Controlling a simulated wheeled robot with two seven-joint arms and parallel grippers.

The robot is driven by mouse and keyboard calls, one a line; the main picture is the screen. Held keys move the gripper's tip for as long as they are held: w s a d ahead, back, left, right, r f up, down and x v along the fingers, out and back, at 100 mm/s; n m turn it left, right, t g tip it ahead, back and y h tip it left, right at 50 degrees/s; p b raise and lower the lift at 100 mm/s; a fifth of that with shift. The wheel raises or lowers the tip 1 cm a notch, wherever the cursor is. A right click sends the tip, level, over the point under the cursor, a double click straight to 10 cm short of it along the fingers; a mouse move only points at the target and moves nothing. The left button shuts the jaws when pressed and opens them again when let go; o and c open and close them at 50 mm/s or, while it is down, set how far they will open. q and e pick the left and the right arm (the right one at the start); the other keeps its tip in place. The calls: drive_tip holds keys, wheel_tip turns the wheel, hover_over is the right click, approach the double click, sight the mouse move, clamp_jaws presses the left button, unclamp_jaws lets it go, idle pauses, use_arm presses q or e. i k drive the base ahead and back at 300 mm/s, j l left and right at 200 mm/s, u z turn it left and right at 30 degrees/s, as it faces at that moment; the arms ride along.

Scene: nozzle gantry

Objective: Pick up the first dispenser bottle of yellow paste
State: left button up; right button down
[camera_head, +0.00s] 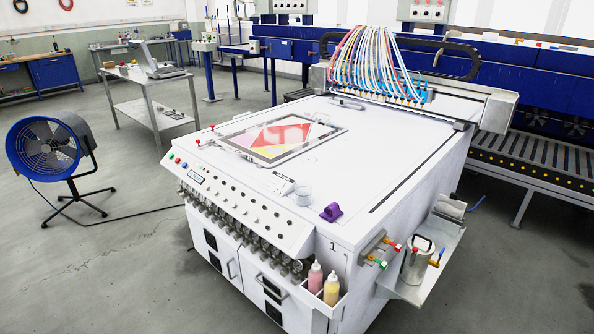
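One dispenser bottle of yellow paste (331,290) stands upright in a small white side tray (318,306) at the front right corner of the white machine. A bottle of pink paste (315,278) stands just left of it in the same tray. Both have pale nozzle tips pointing up, and their lower ends are hidden by the tray wall. Neither of my grippers shows in this view.
The machine's white top (370,190) carries a framed colored panel (281,138), a purple object (331,212) and a small pale cup (303,196). A metal shelf (425,265) with a metal pot (416,260) juts out right of the tray. Open floor lies around the front.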

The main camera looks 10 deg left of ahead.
sight(332, 285)
drive_tip(key=k+l+u, duration=0.4)
drive_tip(key=l, duration=0.15)
drive_tip(key=k+l+u, duration=0.2)
drive_tip(key=l+u, duration=0.15)
drive_tip(key=k+l+u, duration=0.4)
